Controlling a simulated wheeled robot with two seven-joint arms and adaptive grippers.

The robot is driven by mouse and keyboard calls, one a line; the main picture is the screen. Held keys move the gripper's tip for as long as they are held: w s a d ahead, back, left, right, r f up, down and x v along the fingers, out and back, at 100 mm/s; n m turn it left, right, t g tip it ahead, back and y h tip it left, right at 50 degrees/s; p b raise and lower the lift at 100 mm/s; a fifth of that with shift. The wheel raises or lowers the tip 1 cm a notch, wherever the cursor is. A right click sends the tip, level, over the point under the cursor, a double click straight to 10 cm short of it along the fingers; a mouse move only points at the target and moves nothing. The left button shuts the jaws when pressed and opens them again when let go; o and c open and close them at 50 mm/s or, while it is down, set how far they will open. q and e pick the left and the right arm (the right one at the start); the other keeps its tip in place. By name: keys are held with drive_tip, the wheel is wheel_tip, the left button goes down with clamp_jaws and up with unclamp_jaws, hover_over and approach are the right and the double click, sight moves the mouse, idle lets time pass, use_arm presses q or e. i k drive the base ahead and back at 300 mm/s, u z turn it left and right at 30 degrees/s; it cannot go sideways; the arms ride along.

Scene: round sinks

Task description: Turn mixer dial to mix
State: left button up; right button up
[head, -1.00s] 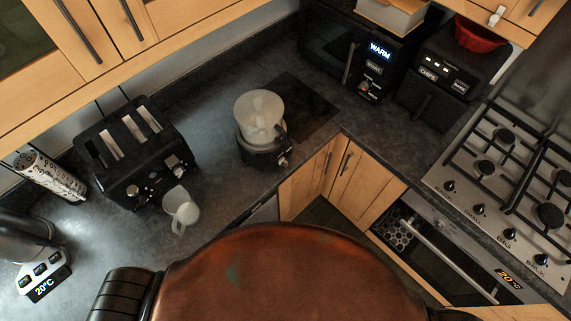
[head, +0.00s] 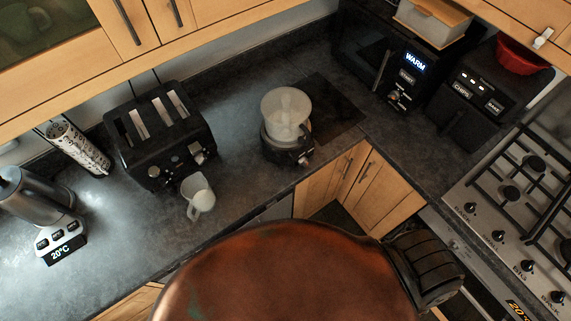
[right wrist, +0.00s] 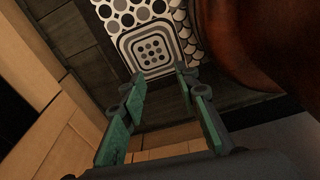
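The mixer (head: 286,122) stands on the dark counter near its inner corner, with a translucent bowl on top and a black base. Its dial (head: 304,160) is on the lower front right of the base, small in the head view. In the right wrist view my right gripper (right wrist: 160,82) has its green-padded fingers spread apart with nothing between them. It points down over the floor, away from the mixer, which is not in that view. My left gripper is in neither view.
A black toaster (head: 160,135) and a white mug (head: 197,194) stand left of the mixer. A kettle (head: 35,200) is at far left. A microwave (head: 385,55), an air fryer (head: 480,95) and a gas hob (head: 520,190) are to the right. A patterned mat (right wrist: 150,40) lies on the floor.

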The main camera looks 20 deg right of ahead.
sight(303, 161)
drive_tip(key=u, duration=0.05)
drive_tip(key=k, duration=0.65)
drive_tip(key=z, duration=0.75)
drive_tip(key=i, duration=0.5)
drive_tip(key=z, duration=0.05)
